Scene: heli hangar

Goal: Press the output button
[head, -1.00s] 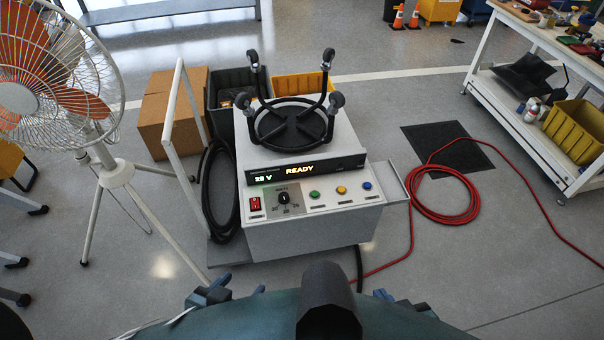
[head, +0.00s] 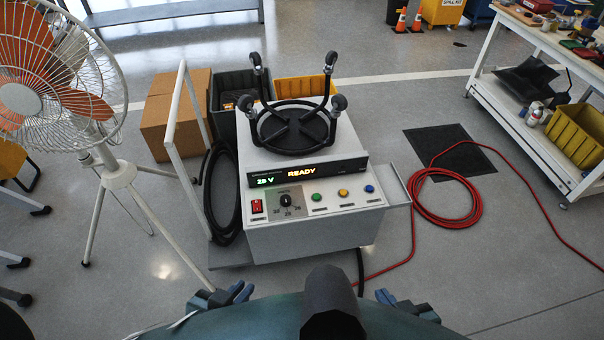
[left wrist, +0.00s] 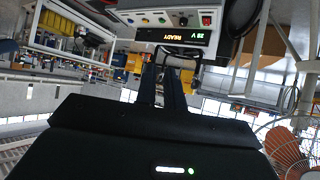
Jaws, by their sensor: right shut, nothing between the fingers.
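The labels under the buttons are too small to read. The unit appears upside down in the left wrist view (left wrist: 195,35). My left gripper (head: 241,292) is low in view, short of the panel, its fingers together and empty. My right gripper (head: 384,297) is also low, shut and empty. Neither touches the unit.
A fan (head: 60,85) stands at left. A black wheeled frame (head: 294,128) sits on top of the unit. A white handle (head: 180,150) rises at its left. A red hose (head: 447,200) lies at right near a white workbench (head: 520,125).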

